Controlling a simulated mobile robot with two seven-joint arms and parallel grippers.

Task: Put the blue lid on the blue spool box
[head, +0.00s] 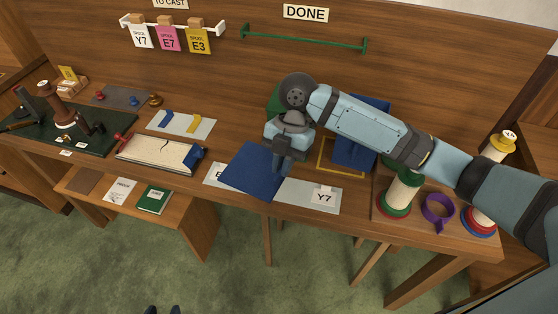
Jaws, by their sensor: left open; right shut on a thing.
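My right gripper (286,170) comes in from the right and is shut on the edge of a flat dark blue square panel, the blue lid (250,172). The lid is tilted, in front of the pale label mats, and whether it touches the table is hard to tell. Blue walls that look like the blue spool box (354,155) show at the back right, largely hidden behind my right forearm. The lid is apart from them, to their left. My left gripper is not in view.
A yellow frame (325,160) and a green object (273,101) stand near my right gripper. The Y7 mat (308,197) lies at the front edge.

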